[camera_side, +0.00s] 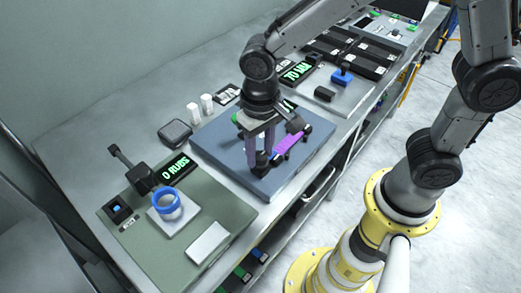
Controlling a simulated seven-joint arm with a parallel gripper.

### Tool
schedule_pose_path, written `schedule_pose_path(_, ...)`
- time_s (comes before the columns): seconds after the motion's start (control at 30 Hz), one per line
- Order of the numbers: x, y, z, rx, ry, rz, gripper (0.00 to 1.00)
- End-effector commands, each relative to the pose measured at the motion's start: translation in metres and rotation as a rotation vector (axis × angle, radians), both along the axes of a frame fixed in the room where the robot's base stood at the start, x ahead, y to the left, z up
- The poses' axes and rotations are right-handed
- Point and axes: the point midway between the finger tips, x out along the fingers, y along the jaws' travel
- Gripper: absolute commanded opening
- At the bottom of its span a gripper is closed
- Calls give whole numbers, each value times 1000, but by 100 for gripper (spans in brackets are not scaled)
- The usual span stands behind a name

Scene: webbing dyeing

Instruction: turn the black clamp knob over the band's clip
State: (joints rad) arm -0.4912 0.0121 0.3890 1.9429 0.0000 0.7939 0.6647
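My gripper (259,158) points down over the blue-grey board (222,143) in the middle of the bench. Its two purplish fingers stand a little apart, with their tips low at a black part (262,167) that looks like the clamp knob. Whether the fingers press on it I cannot tell. A purple band (291,144) lies just right of the fingers, running up to the right, with small black pieces along its edges. A bit of blue shows between band and fingers. The band's clip is not clearly seen; the gripper hides part of this spot.
On the left, a green board (225,211) holds a blue ring (166,202) on a pale block, a white pad (208,242) and a "0 RUBS" display (175,171). A black box (175,132) and white bottles stand behind. A blue-based knob (342,77) stands at right. The bench's back left is clear.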

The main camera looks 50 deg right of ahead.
Motion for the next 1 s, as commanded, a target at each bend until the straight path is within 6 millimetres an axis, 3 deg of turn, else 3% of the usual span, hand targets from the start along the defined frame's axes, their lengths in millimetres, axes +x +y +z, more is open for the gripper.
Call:
schedule_pose_path(0.03, 0, 0, 0, 1, -1, 0, 56)
schedule_pose_path(0.1, 0, 0, 0, 0, 0, 0, 68)
schedule_pose_path(0.13, 0, 0, -1, 0, 0, 1, 70)
schedule_pose_path(0.53, 0, 0, 7, 0, 0, 2, 70)
schedule_pose_path(0.67, 1, 0, 28, 2, -3, 2, 70)
schedule_pose_path(1.0, 1, 0, 101, 1, -3, 1, 70)
